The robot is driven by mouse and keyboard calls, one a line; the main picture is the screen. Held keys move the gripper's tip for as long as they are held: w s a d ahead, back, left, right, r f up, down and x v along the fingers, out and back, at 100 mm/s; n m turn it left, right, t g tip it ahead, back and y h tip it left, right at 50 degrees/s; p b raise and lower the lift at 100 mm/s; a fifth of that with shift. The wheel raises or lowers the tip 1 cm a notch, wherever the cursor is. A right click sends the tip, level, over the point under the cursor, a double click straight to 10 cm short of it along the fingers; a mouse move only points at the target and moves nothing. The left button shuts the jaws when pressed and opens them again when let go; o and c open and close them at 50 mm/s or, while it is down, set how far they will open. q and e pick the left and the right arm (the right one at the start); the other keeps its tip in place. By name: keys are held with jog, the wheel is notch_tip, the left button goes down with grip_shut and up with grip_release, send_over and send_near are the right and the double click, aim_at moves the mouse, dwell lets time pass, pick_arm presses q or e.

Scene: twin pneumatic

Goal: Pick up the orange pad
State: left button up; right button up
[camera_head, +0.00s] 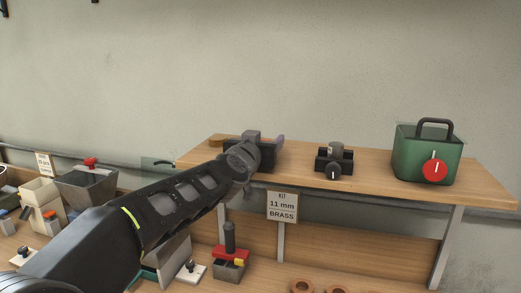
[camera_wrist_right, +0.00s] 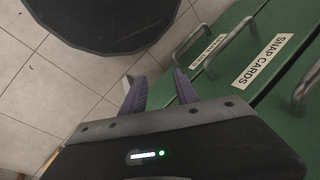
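A small flat orange-brown piece (camera_head: 216,141) lies at the left end of the wooden shelf in the head view. It may be the orange pad, but it is small and partly hidden by my left gripper. My left gripper (camera_head: 266,138) is over the shelf's left part, just right of that piece.
On the shelf (camera_head: 375,183) stand a black device with a knob (camera_head: 334,159) and a green box with a red dial (camera_head: 427,155). Below are a "11 mm BRASS" sign (camera_head: 282,206), a red-topped fixture (camera_head: 230,257), orange rings (camera_head: 302,286) and a grey bin (camera_head: 86,187). Green drawers (camera_wrist_right: 223,55) have handles.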

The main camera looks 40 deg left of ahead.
pick_arm(q)
jog(key=c, duration=1.3)
jog(key=shift+o, duration=0.2)
notch_tip(320, 180, up, 10)
jog(key=p, duration=0.8)
